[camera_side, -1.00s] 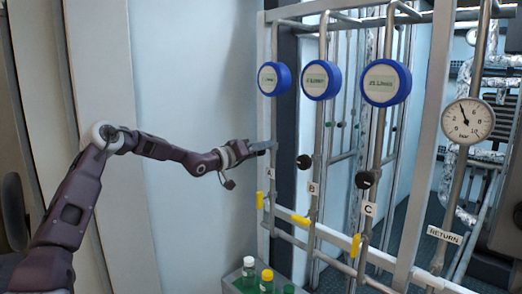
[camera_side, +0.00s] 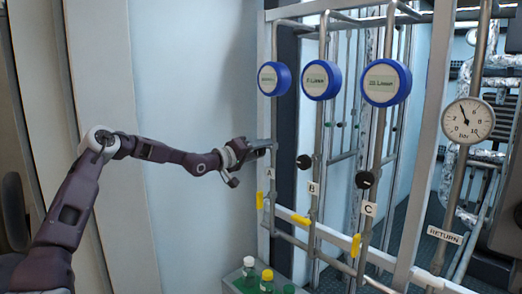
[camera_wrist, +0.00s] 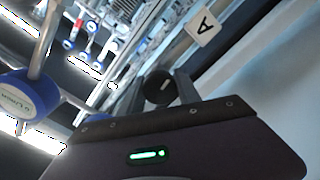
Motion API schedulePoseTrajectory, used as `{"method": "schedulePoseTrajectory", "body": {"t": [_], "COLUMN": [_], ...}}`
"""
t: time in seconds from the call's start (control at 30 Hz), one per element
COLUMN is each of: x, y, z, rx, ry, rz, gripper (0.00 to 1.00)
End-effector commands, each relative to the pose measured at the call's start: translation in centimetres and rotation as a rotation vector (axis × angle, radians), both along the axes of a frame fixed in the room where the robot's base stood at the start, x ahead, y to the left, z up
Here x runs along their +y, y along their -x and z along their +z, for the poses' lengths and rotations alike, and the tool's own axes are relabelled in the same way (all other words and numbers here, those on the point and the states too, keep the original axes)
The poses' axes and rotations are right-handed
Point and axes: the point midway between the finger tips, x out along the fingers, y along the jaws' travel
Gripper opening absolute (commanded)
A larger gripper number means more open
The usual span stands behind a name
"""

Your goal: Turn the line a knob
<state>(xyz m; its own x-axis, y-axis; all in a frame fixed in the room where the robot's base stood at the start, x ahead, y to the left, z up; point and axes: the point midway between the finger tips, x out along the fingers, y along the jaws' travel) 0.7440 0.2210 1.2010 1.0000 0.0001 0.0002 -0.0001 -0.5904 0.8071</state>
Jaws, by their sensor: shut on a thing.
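The line A knob is a round black knob (camera_wrist: 158,88) with a pale mark on its face, seen in the wrist view just past my gripper's front edge. A grey finger stands against its right side. The tilted white "A" label (camera_wrist: 202,28) is above and right of it. In the side view my gripper (camera_side: 266,146) is at the leftmost pipe, just above the "A" label (camera_side: 269,173), and covers the knob. My gripper is shut on the knob.
Black knobs on line B (camera_side: 304,161) and line C (camera_side: 365,180) stand to the right. Blue round gauges (camera_side: 274,79) hang above. Yellow handles (camera_side: 259,200) sit lower on the pipes. Bottles (camera_side: 267,279) stand below. A white gauge (camera_side: 468,121) is at far right.

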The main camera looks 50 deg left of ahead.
Motion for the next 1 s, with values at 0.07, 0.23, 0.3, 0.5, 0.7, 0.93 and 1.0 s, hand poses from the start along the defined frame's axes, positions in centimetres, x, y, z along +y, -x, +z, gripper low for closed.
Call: {"method": "schedulePoseTrajectory", "body": {"t": [0.07, 0.23, 0.3, 0.5, 0.7, 0.93, 1.0], "x": [0.0, 0.0, 0.0, 0.0, 0.0, 0.0, 0.0], "y": [0.0, 0.0, 0.0, 0.1, 3.5, 6.8, 7.1], "z": [-0.1, -0.1, 0.0, 0.0, 0.0, 0.0, 0.0], "rx": [0.001, 0.001, 0.001, 0.001, 0.004, 0.003, 0.001], "ry": [-0.001, -0.001, -0.001, -0.002, -0.006, -0.005, -0.002], "rz": [0.000, 0.000, 0.000, -0.001, 0.001, 0.000, 0.000], "gripper": [0.00, 0.61, 0.61, 0.61, 0.61, 0.61, 0.61]}}
